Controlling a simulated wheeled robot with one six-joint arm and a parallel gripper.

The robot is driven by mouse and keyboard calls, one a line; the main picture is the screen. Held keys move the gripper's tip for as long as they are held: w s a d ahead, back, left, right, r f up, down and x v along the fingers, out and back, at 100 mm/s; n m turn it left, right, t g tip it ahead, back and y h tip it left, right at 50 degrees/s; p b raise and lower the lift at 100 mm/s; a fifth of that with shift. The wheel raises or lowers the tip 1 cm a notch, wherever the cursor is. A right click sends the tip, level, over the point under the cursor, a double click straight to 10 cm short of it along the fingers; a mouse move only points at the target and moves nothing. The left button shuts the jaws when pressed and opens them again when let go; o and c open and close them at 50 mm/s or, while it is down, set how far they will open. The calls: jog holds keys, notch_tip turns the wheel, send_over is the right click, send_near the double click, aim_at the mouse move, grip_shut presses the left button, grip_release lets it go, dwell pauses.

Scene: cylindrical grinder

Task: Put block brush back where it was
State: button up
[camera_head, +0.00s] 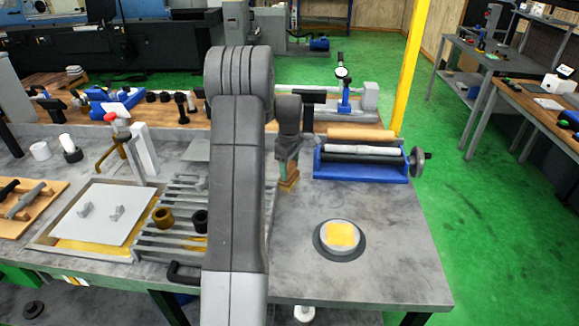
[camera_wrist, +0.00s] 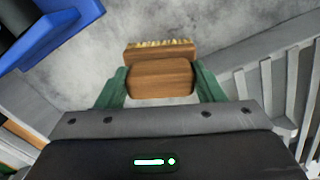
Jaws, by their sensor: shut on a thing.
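The block brush (camera_wrist: 160,78) is a wooden block with a pale bristle edge. In the wrist view it sits between the two green fingers of my gripper (camera_wrist: 160,85), which is shut on it. In the head view the brush (camera_head: 289,183) shows as a small wooden piece below my gripper (camera_head: 288,170), over the grey bench between the slatted rack and the blue tray. I cannot tell whether the brush touches the bench top.
A blue tray (camera_head: 361,171) with rollers stands right of my gripper. A grey slatted rack (camera_head: 183,215) with small cups lies to the left. The bench's right front is otherwise clear.

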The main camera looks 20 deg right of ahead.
jog(key=o, duration=0.9)
jog(key=shift+f, duration=0.15)
jog(key=shift+o, duration=0.2)
notch_tip(320, 180, up, 12)
jog(key=b, duration=0.1)
jog(key=shift+r, duration=0.2)
